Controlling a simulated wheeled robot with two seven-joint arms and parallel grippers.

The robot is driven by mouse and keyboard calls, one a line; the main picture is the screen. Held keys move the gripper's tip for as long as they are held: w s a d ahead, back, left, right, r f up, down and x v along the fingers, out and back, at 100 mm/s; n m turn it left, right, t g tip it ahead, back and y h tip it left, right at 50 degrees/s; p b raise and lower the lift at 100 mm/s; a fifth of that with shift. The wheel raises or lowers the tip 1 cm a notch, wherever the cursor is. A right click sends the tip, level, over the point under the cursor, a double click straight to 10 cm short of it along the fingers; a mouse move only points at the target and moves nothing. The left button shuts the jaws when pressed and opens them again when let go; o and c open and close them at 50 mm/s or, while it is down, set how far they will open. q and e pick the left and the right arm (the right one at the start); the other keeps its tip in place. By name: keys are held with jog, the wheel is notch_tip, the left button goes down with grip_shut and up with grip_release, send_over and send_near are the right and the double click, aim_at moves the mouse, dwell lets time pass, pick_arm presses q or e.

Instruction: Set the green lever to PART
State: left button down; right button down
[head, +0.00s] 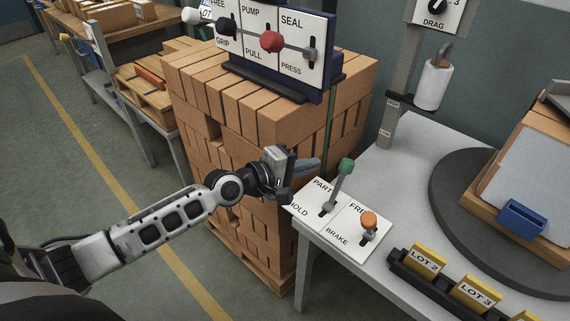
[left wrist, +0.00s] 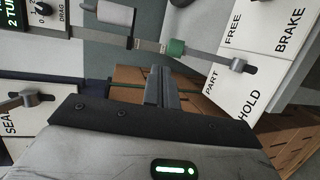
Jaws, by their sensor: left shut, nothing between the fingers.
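The green lever (head: 346,167) has a green knob on a grey shaft. It rises from a white plate marked PART and HOLD (head: 313,199) at the near left corner of the grey table. Its shaft leans up and right in the head view; I cannot tell which label it is set to. My left gripper (head: 312,164) is shut and empty, just left of the knob and apart from it in the head view. In the left wrist view the closed fingers (left wrist: 163,88) point toward the green knob (left wrist: 175,48). My right gripper is not in view.
An orange lever (head: 368,220) on the FREE and BRAKE plate stands close to the right. Yellow lot boxes (head: 425,260) and a dark turntable (head: 455,185) are further right. A brick stack (head: 190,90) with a lever panel (head: 285,75) stands behind my left arm.

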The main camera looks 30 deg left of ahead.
pick_arm(q)
jog(key=v, duration=0.2)
jog(key=r+v, duration=0.1)
jog(key=v, duration=0.2)
jog(key=shift+s+a, duration=0.1)
dwell(0.3)
jog(key=s+d+f+m+g+y, duration=0.1)
jog(key=s+d+f+m+y, duration=0.1)
jog(key=s+f+m, duration=0.5)
jog(key=s+d+f+m+g+y, duration=0.1)
jog(key=s+d+f+m+y, duration=0.2)
jog(key=s, duration=0.7)
notch_tip(320, 180, down, 5)
jog(key=d+m, duration=0.2)
jog(key=m, duration=0.2)
jog(key=shift+s+f+m+g, duration=0.25)
jog(key=shift+s+m+g, duration=0.15)
